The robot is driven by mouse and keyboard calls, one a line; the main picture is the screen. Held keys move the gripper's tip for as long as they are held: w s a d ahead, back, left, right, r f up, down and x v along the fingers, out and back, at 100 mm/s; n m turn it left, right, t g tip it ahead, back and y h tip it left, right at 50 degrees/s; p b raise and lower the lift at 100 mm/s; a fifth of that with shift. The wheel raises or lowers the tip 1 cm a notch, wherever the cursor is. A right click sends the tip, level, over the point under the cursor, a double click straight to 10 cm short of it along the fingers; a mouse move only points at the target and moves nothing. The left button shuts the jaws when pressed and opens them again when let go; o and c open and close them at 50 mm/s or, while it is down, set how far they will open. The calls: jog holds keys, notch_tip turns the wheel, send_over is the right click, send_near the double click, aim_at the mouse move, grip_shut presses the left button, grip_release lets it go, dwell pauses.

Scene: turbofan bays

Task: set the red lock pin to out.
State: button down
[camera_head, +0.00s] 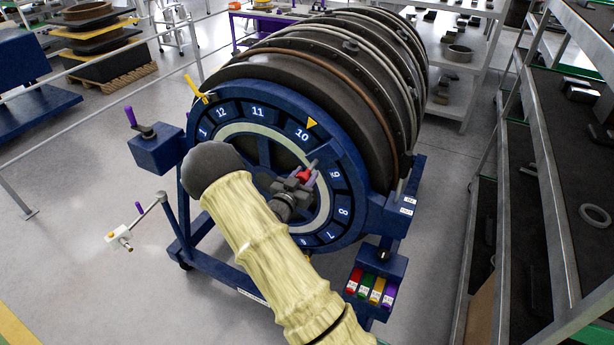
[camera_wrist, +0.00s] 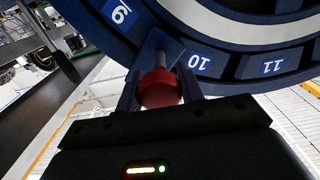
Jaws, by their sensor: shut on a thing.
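The red lock pin (camera_wrist: 160,88) has a round red knob and sits in a blue bracket at the rim of the numbered blue ring, between labels 9 and 10. It also shows as a small red spot in the head view (camera_head: 304,176). My gripper (camera_wrist: 159,92) is shut on the knob, with one finger on each side. In the head view my gripper (camera_head: 303,178) is at the right part of the ring face.
The blue numbered ring (camera_head: 232,112) fronts a large dark engine casing (camera_head: 330,60). A yellow pointer (camera_head: 311,123) is by label 10. A blue box with a purple handle (camera_head: 157,147) is at left. Colored tags (camera_head: 371,287) hang lower right. Shelving (camera_head: 548,180) stands at right.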

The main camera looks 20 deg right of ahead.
jog(key=c, duration=0.9)
grip_release()
jog(key=shift+s+a+f+b, duration=0.15)
jog(key=shift+s+a+b, duration=0.1)
jog(key=shift+a+b, duration=0.15)
jog(key=b+v, duration=0.5)
jog(key=v, duration=1.1)
jog(key=shift+s+a, duration=0.25)
jog(key=shift+s, duration=0.1)
jog(key=shift+w, duration=0.1)
